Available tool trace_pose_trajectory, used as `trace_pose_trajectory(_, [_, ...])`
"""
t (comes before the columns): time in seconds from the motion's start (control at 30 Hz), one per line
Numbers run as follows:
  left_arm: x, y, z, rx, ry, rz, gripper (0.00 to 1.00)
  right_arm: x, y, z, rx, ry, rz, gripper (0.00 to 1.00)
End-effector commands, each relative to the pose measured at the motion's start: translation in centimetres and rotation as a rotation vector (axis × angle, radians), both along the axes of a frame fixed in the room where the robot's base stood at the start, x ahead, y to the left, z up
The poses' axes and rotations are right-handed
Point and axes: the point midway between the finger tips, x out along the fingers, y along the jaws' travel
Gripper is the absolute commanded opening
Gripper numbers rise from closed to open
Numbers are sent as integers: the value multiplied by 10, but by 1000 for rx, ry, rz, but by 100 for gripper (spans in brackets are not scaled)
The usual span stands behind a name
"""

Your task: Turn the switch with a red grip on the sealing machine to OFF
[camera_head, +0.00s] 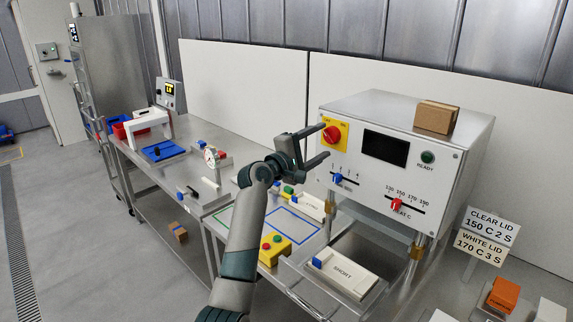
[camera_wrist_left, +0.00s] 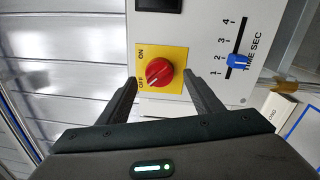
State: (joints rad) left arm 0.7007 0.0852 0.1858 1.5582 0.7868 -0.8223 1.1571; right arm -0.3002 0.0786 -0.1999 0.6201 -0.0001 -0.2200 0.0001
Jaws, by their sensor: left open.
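The sealing machine (camera_head: 345,185) is a silver box with a white front panel. Its switch with a red grip (camera_head: 331,134) sits on a yellow plate at the panel's upper left. In the left wrist view the red grip (camera_wrist_left: 159,71) lies between the fingertips, with ON and OFF printed beside it; I cannot tell surely which its pointer faces. My left gripper (camera_head: 323,142) is open, its fingers pointing at the switch. In the left wrist view the gripper (camera_wrist_left: 160,79) has a gap on both sides of the grip; contact is not visible. My right gripper is out of view.
Below the switch is a blue TIME SEC slider (camera_head: 337,180); a red heat slider (camera_head: 396,204) is to its right. A cardboard box (camera_head: 436,117) lies on the machine. A yellow button box (camera_head: 274,249) and a SHORT block (camera_head: 342,273) are on the bench below.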

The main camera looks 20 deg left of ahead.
Motion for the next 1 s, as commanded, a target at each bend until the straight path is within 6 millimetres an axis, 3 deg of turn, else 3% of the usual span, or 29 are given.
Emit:
trace_pose_trajectory(0.6, [-108, 40, -11, 2, 0, 1, 60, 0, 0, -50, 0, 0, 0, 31])
trace_pose_trajectory(0.8, [-128, 48, -11, -1, 0, 1, 60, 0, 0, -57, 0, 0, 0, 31])
trace_pose_trajectory(1.0, [-134, 49, -10, -1, 1, 0, 60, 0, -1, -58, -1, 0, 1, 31])
